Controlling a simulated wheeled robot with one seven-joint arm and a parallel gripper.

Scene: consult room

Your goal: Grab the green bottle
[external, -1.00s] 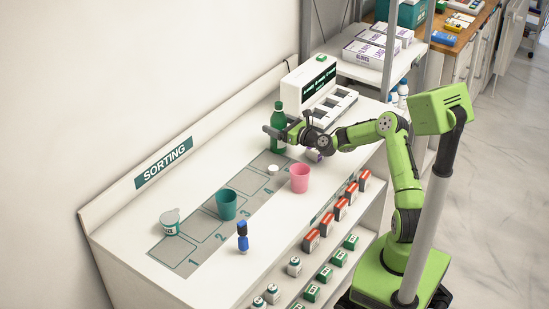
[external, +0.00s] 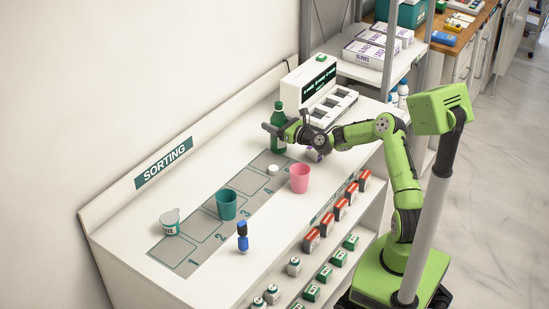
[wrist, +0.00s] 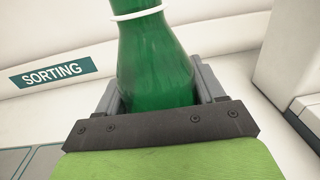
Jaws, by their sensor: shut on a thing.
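The green bottle (external: 278,118) stands upright on the white counter, at the far end of the grey numbered strip. It also fills the middle of the wrist view (wrist: 155,65), with a white ring around its neck. My gripper (external: 277,132) is shut on the bottle's body, with one finger on each side of it. In the wrist view the grey fingers of my gripper (wrist: 158,92) flank the bottle. The bottle's lower part is hidden there by my gripper's front plate.
A white device (external: 310,84) is close behind the green bottle.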

